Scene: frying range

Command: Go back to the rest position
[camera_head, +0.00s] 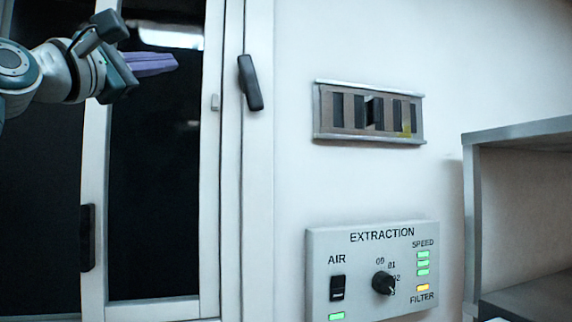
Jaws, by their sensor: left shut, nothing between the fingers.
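My left gripper (172,63) shows at the upper left, its arm coming in from the left edge. Its purplish fingers are together, pointing right, with nothing between them. It hangs in front of the dark glass of a white-framed window (155,200) and appears clear of the wall controls. My right gripper does not show.
An extraction panel (345,285) on the wall has an AIR switch (338,288), a knob (383,283) and lit indicators. Above it is a slatted vent (350,108). The window has black handles (250,83). A grey open shelf (472,210) stands at right.

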